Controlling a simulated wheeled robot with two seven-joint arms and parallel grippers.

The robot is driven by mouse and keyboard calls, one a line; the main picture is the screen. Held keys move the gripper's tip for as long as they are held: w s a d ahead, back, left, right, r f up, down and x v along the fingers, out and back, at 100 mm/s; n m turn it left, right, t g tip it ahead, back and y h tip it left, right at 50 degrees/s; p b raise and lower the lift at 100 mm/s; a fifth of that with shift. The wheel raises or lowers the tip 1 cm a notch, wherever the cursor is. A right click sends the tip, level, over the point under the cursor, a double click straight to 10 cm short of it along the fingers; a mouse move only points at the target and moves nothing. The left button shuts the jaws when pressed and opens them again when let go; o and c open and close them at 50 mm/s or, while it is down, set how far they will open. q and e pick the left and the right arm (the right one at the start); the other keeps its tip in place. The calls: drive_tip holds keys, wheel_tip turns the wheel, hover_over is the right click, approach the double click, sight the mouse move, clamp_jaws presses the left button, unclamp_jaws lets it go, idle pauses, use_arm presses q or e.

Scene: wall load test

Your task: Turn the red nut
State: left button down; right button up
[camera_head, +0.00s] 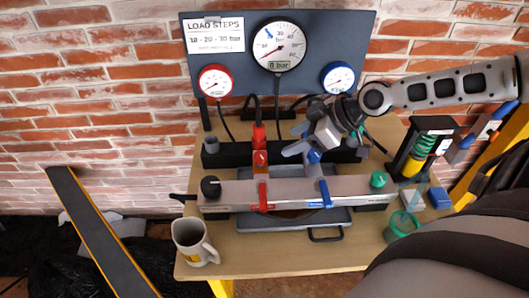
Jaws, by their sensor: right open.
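The red nut (260,158) is on the red upright fitting at the middle of the grey manifold (293,190), above the red lever (263,195). My right gripper (293,141) comes in from the right above the manifold, open, with pale fingers. It is right of the red nut, close to the blue fitting (314,157), and seems apart from the red nut. Whether it touches the blue fitting I cannot tell. My left gripper is not in view.
A panel (330,40) behind carries a large gauge (278,47) reading 0 bar, a red gauge (215,83) and a blue gauge (338,77). A blue lever (325,193) crosses the manifold. A mug (192,241) stands front left, a green cup (402,227) front right.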

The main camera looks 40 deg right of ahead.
sight(262, 155)
drive_tip(key=b+x, duration=0.1)
drive_tip(key=x, duration=0.2)
drive_tip(key=b+x, duration=0.2)
drive_tip(key=x, duration=0.2)
drive_tip(key=b+x, duration=0.1)
drive_tip(key=x, duration=0.2)
drive_tip(key=shift+w+d+f+b, duration=0.2)
drive_tip(key=shift+w+d+b, duration=0.05)
drive_tip(key=shift+w+b, duration=0.1)
drive_tip(key=shift+w+a+f, duration=0.2)
drive_tip(key=shift+f, duration=0.2)
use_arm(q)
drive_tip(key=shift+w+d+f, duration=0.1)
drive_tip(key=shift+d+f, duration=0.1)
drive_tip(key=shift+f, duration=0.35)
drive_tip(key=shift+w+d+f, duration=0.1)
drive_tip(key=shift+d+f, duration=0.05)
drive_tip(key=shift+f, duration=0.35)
